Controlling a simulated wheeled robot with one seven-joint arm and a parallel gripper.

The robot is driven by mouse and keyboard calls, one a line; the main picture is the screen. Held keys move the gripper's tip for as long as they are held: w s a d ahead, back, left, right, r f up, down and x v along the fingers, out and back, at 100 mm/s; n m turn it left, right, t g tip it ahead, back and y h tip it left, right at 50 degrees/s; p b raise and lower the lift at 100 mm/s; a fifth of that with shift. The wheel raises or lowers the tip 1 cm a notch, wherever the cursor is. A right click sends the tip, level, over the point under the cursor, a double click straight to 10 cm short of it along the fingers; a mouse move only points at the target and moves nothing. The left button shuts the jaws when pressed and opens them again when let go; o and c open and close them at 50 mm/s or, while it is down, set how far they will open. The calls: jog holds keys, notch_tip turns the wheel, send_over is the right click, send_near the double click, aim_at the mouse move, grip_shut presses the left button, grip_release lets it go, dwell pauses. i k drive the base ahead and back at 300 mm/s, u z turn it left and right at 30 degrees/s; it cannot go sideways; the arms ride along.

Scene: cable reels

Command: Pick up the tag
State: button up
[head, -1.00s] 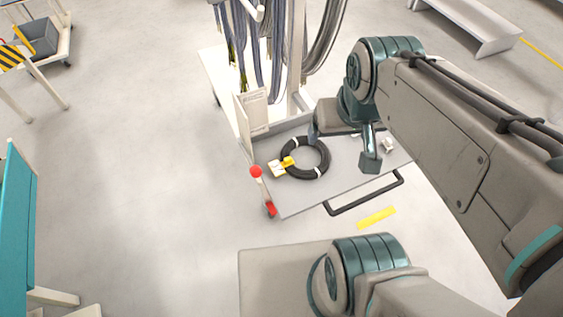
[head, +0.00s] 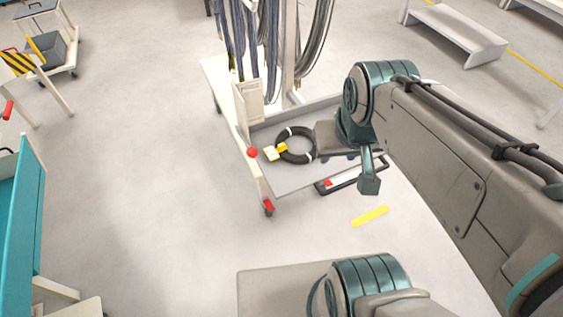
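A yellow and white tag (head: 275,152) is on the left side of a black cable coil (head: 284,133), which has white ties. The coil lies on the grey lower shelf (head: 290,180) of a cart. My gripper (head: 338,157) is at the end of my arm, over the shelf just right of the coil, and apart from the tag.
A white panel (head: 249,101) stands behind the tag. Cables (head: 272,40) hang above the shelf's back. A dark handle (head: 350,180) juts from the front. Floor left of the cart is clear.

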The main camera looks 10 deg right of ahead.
aim_at(272, 153)
jog(key=u, duration=0.95)
jog(key=i, duration=0.55)
jog(key=z, duration=0.95)
